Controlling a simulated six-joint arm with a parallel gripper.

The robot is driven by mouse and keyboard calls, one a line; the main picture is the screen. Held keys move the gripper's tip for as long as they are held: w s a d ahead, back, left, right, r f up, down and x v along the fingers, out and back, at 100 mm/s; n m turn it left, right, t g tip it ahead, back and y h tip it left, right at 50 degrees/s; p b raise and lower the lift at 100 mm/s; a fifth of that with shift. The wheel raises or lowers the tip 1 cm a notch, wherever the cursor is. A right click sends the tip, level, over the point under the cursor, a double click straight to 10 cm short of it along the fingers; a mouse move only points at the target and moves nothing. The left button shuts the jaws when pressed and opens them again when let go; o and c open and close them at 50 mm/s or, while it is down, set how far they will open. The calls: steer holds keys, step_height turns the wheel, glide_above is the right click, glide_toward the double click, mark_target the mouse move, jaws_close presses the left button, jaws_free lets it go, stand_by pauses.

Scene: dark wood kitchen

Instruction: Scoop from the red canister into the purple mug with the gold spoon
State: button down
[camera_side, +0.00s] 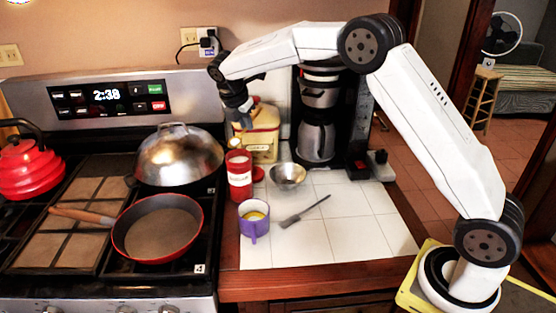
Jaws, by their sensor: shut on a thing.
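The red canister (239,178), with a pale label, stands upright on the white tiles beside the stove. The purple mug (254,226) stands upright in front of it, its handle toward the camera; something yellowish shows inside. My gripper (238,123) is above the red canister, pointing down, and is shut on a thin thing that I take to be the gold spoon. The spoon is too small and too blended with the yellow tin behind to make out clearly. I cannot tell whether its bowl is inside the canister or holds anything.
A yellow tin (264,137) stands behind the canister, and a metal bowl (288,175) to its right. A dark spatula (304,212) lies on the tiles right of the mug. A coffee maker (320,120) stands behind. A red pan (160,228) is on the stove at left.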

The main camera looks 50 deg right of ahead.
steer(key=s+a+f, duration=0.2)
steer(key=s+f, duration=0.1)
steer(key=s, duration=0.2)
steer(key=s+a+f+y, duration=0.1)
steer(key=s+a+f, duration=0.1)
steer(key=s+f, duration=0.2)
steer(key=shift+s+a, duration=0.3)
steer(key=shift+s, duration=0.3)
steer(key=shift+a+f+h, duration=0.1)
steer(key=shift+f+h, duration=0.05)
steer(key=shift+h, duration=0.15)
steer(key=shift+s+a+f+h, duration=0.1)
steer(key=shift+a+f+h, duration=0.15)
steer(key=shift+h, duration=0.35)
steer(key=shift+a+f+h, duration=0.15)
steer(key=shift+a+h, duration=0.05)
steer(key=shift+h, duration=0.4)
steer(key=shift+s+a+r+t+h, duration=0.25)
steer(key=shift+a+h, duration=0.4)
steer(key=shift+h, duration=0.7)
steer(key=shift+w+a+r+t+h, duration=0.1)
steer(key=shift+a+t+h, duration=0.4)
steer(key=shift+h, duration=0.85)
steer(key=shift+a, duration=0.1)
